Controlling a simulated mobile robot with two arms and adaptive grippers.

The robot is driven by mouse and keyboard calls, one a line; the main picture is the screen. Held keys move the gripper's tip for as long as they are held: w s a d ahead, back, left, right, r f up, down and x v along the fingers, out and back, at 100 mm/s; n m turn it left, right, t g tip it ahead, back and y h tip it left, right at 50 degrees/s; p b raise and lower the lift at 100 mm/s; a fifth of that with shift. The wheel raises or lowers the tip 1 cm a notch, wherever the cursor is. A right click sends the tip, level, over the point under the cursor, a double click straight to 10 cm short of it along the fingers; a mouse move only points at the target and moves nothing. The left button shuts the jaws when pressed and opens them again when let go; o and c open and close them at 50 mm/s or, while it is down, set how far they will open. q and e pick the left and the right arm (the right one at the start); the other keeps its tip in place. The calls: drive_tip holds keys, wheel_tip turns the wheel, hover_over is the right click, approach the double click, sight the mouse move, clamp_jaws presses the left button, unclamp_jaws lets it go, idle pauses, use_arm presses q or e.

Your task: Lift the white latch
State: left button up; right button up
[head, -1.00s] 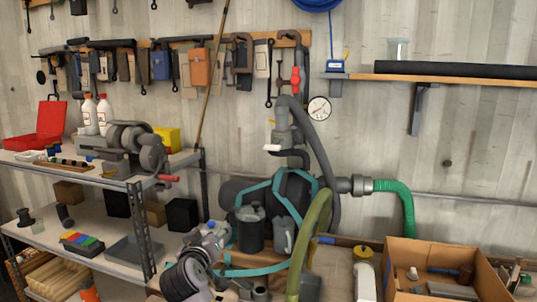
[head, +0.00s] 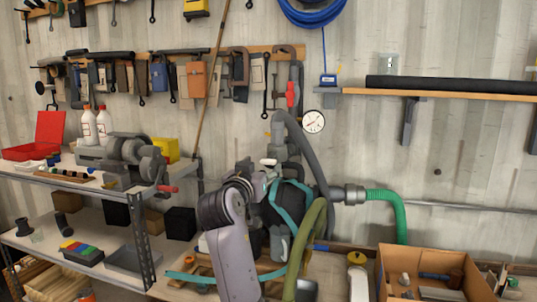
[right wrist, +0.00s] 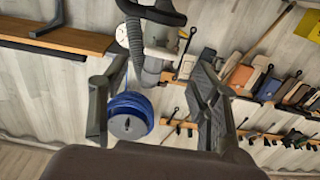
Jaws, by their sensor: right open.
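The white latch (head: 270,163) is a small pale lever on the grey upright pipe fitting at the middle of the head view. In the right wrist view, the pale grey fitting (right wrist: 156,40) with a thick hose shows at the top, beyond the fingers. My right gripper (head: 257,168) is beside the fitting in the head view, with its fingers small and partly hidden by my wrist. In the right wrist view, my right gripper (right wrist: 155,105) has its two dark fingers wide apart, with nothing between them. My left gripper is not in view.
A grey hose (head: 312,160) curves beside the fitting, and a green hose (head: 388,205) runs right. A dial gauge (head: 313,121) hangs above. A shelf with a grinder (head: 135,152) stands left. An open cardboard box (head: 435,292) sits at the lower right.

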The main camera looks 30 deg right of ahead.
sight(267, 162)
drive_tip(key=p+x, duration=0.2)
drive_tip(key=x, duration=0.5)
drive_tip(key=shift+w, duration=0.1)
drive_tip(key=shift+c, duration=0.4)
